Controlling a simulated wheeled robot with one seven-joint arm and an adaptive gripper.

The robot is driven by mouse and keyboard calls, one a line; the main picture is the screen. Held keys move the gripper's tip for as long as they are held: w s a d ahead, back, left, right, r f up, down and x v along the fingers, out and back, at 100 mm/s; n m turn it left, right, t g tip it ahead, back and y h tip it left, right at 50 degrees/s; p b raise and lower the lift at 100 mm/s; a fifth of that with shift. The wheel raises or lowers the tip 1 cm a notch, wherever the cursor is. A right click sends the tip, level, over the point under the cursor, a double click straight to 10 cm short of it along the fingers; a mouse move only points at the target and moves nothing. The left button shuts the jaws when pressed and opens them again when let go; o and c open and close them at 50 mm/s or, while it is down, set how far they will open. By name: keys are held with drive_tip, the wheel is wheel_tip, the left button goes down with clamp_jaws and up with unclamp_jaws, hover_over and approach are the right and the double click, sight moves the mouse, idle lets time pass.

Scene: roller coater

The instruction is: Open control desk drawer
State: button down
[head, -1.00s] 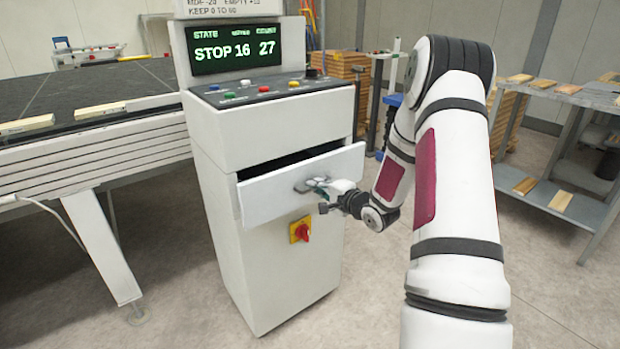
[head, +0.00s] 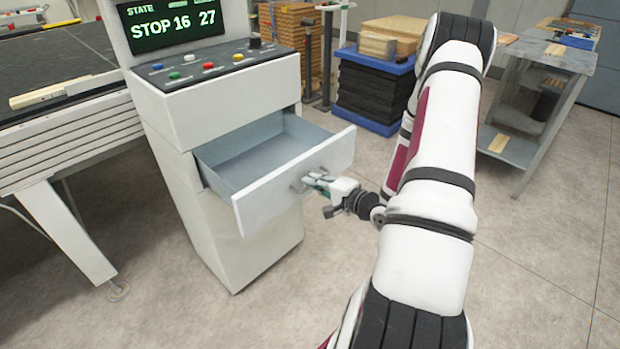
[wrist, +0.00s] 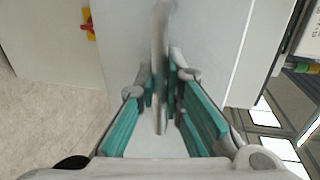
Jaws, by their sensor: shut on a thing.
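The control desk (head: 215,112) is a white cabinet with a sloped button panel and a screen reading STOP 16 27. Its drawer (head: 255,200) is pulled well out, and its grey inside looks empty. My gripper (head: 312,181) is at the drawer front, shut on the handle (head: 300,184). In the wrist view the grey bar handle (wrist: 160,75) stands between the teal-padded fingers of my gripper (wrist: 160,90). The drawer front fills the area behind it.
A roller table (head: 60,120) with boards stands on the left. A blue pallet (head: 380,120) with dark stacked sheets is behind on the right, near a grey metal bench (head: 550,60). The floor in front of the drawer is clear.

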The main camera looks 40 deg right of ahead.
drive_tip(key=c, duration=2)
unclamp_jaws()
drive_tip(key=shift+o, duration=0.2)
drive_tip(key=v, duration=1.2)
